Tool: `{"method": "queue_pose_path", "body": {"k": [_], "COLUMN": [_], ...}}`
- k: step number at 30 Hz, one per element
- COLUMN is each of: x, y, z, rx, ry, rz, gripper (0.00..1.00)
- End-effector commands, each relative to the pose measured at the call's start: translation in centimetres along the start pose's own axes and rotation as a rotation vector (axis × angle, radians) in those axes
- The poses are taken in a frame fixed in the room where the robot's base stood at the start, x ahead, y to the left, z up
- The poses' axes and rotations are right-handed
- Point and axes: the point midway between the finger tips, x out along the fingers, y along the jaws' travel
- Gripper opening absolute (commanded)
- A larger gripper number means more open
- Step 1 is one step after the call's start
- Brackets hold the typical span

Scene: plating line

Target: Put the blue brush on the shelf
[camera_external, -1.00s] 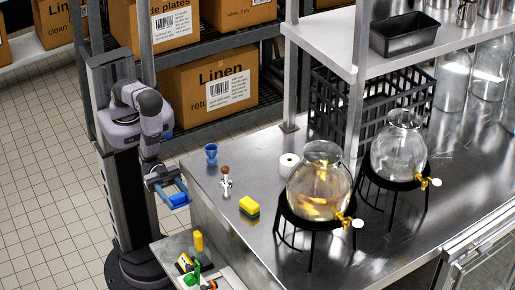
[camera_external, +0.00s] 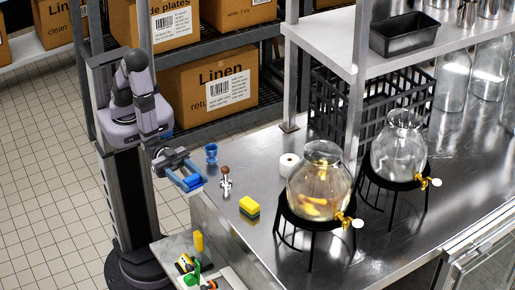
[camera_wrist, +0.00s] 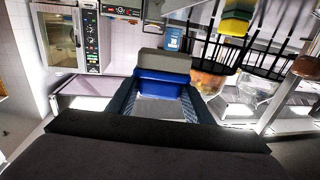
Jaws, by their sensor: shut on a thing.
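My gripper (camera_external: 188,178) is shut on the blue brush (camera_external: 190,184) and holds it in the air just left of the metal counter's near left corner. In the wrist view the brush's blue body (camera_wrist: 163,84) with a grey part above it sits between my two fingers (camera_wrist: 161,98). The white shelf (camera_external: 340,38) stands over the counter at upper right and bears a black tray. The brush is well below and to the left of it.
On the counter (camera_external: 265,215) stand a blue cup (camera_external: 211,153), a brown-topped tool (camera_external: 225,182), a yellow-green sponge (camera_external: 250,207), a white roll (camera_external: 289,164) and two glass dispensers on black stands. A black crate (camera_external: 335,110) stands under the shelf beside a metal post.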

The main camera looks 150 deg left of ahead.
Motion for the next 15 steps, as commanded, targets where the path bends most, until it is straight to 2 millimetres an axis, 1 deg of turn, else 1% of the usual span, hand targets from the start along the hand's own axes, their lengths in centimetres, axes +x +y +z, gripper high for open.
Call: {"method": "queue_pose_path", "body": {"k": [1, 3, 6, 9, 11, 15], "x": [1.0, 2.0, 2.8, 3.3, 3.4, 3.2], "y": [-1.0, -2.8, -5.2, -7.6, -8.9, -12.2], "z": [-2.1, -4.1, -6.0, -7.6, -8.4, -9.9], "rx": [-0.004, -0.007, -0.004, -0.003, -0.004, -0.003], "ry": [0.015, 0.014, 0.009, 0.007, 0.004, 0.003], "rz": [-0.052, -0.144, -0.270, -0.392, -0.464, -0.651], "gripper": [0.24, 0.24, 0.24, 0.24, 0.24, 0.23]}}
